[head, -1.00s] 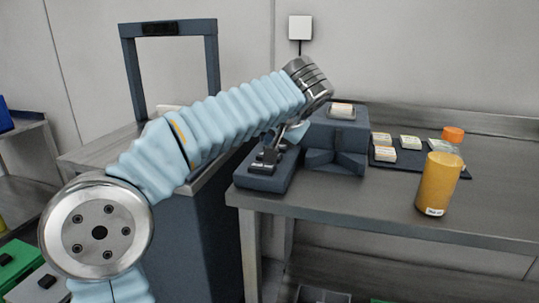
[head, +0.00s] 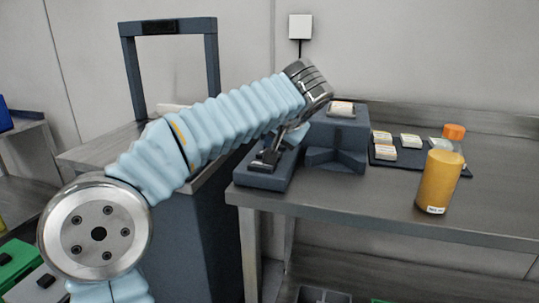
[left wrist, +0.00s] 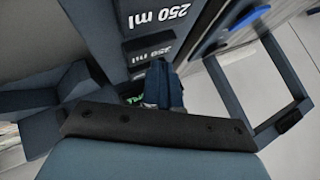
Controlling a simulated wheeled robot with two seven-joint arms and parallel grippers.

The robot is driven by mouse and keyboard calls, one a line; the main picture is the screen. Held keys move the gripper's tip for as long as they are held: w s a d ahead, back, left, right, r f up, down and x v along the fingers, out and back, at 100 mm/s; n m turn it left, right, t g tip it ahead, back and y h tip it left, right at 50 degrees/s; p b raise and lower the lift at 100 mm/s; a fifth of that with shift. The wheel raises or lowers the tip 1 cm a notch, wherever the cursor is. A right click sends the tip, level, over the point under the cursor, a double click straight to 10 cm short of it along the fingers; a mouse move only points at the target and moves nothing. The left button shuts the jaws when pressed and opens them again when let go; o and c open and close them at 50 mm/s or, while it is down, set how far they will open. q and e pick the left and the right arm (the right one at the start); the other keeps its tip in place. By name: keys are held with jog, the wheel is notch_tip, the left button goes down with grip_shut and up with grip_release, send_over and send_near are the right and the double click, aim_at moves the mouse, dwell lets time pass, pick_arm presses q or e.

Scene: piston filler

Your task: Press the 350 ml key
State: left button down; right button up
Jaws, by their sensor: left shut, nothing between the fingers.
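The 350 ml key (left wrist: 153,52) is a dark block with white lettering in the left wrist view, beside the larger 250 ml key (left wrist: 158,18). A further key with green lettering (left wrist: 133,99) is mostly hidden behind my fingers. My left gripper (left wrist: 162,72) is shut and empty, its tips at the edge of the 350 ml key. I cannot tell if they touch it. In the head view my left gripper (head: 268,158) is over the dark key panel (head: 262,180) at the bench's left end; the key lettering is not readable there. My right gripper is not in view.
Right of the panel stands the dark filler body (head: 336,130) with a pale piece on top. A dark mat (head: 408,163) holds several small labelled packs. A dark frame (head: 213,60) rises at left.

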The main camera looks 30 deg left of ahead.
pick_arm(q)
jog(key=shift+f+b, duration=0.4)
jog(key=shift+f, duration=0.1)
dwell(0.7)
jog(key=shift+r, duration=0.15)
jog(key=shift+r+p, duration=0.8)
jog(key=shift+p, duration=0.1)
notch_tip(320, 180, up, 3)
jog(key=shift+f+p, duration=0.15)
jog(key=shift+p, duration=0.95)
jog(key=shift+r, duration=1.1)
